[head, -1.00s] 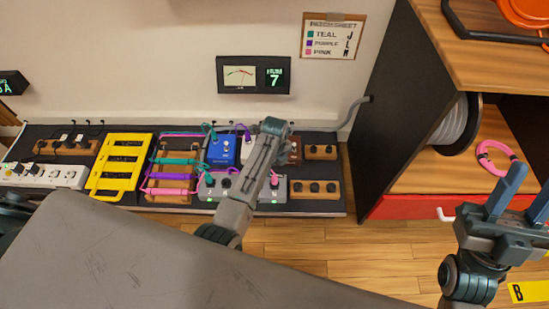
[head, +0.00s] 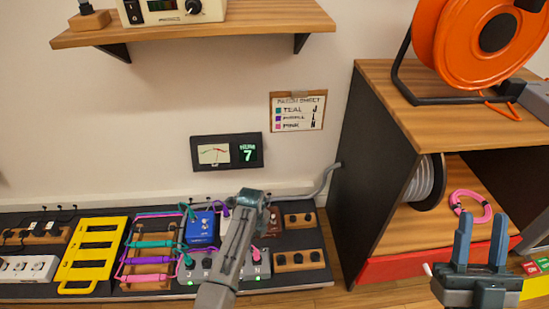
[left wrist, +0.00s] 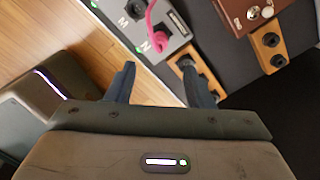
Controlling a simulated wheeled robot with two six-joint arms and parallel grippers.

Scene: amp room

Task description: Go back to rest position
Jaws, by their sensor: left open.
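My left arm (head: 235,255) reaches up over the pedalboard in the head view; its fingers cannot be made out there. In the left wrist view my left gripper (left wrist: 162,78) is open, with nothing between its fingers. Beyond the fingers is the grey pedal (left wrist: 165,25), with a pink plug (left wrist: 152,30) in it near the letter N. My right gripper (head: 481,218) is at the lower right of the head view, open and empty, fingers pointing up. It appears in front of the cabinet (head: 345,215).
The pedalboard (head: 95,297) carries a yellow bracket (head: 93,250), a blue pedal (head: 201,227), and teal, purple and pink cables. A wooden shelf (head: 275,20) hangs above. An orange reel (head: 470,50) stands on the cabinet; a pink coil (head: 470,205) lies inside.

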